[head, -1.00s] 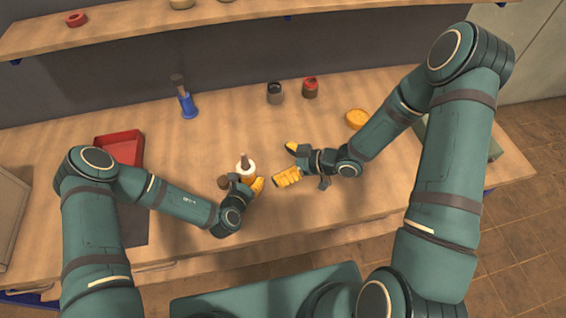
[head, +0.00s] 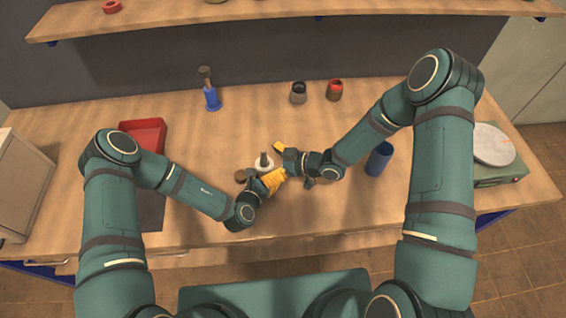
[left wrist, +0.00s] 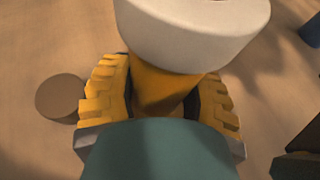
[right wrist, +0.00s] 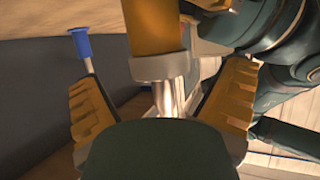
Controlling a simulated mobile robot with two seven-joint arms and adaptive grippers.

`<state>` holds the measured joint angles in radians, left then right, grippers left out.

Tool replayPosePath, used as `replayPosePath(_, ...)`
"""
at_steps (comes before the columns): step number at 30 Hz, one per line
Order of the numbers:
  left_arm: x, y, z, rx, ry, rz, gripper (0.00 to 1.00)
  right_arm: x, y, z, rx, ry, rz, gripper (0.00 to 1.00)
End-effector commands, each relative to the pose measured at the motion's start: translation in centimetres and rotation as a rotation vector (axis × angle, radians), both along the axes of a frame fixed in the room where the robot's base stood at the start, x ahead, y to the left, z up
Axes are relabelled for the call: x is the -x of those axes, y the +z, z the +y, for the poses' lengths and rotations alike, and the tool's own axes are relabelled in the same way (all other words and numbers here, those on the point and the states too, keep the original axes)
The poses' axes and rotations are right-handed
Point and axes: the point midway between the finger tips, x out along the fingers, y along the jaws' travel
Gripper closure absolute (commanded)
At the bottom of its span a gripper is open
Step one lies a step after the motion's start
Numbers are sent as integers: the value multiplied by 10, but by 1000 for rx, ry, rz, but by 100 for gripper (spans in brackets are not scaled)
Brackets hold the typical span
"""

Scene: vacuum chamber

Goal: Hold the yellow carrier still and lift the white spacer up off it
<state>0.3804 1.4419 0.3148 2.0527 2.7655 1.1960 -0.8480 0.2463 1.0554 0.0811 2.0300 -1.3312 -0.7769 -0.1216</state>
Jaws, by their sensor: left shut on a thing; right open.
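The white spacer (head: 264,166) sits with a post (head: 263,157) standing up through it. In the left wrist view the spacer (left wrist: 195,35) is large, above the yellow carrier (left wrist: 165,88). My left gripper (head: 258,182) is shut on the carrier, a finger on each side; the head view partly hides it. My right gripper (head: 276,162) is open just right of the spacer. In the right wrist view, which is upside down, the carrier (right wrist: 150,25), the pale spacer band (right wrist: 160,66) and the shiny post (right wrist: 165,92) appear between its spread fingers. Contact cannot be told.
A brown disc (head: 243,175) lies left of the spacer. A blue stand (head: 212,98), dark jar (head: 298,93) and red-topped jar (head: 335,91) stand behind. A red tray (head: 146,135) is left; a blue cup (head: 379,158) and scale (head: 497,165) are right.

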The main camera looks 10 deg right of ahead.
Motion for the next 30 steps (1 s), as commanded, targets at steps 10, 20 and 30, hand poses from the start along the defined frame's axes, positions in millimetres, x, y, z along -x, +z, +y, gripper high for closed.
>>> replayPosePath(10, 1, -1, 0, -1, 0, 3, 84, -6, -7, 15, 0, 0, -1, 4)
replayPosePath(20, 1, -1, 0, -1, 0, 2, 84, -6, -7, 15, 0, 0, 0, 56)
replayPosePath(30, 0, -1, 0, -1, 0, 2, 84, -6, -1, 15, 0, -1, -2, 77)
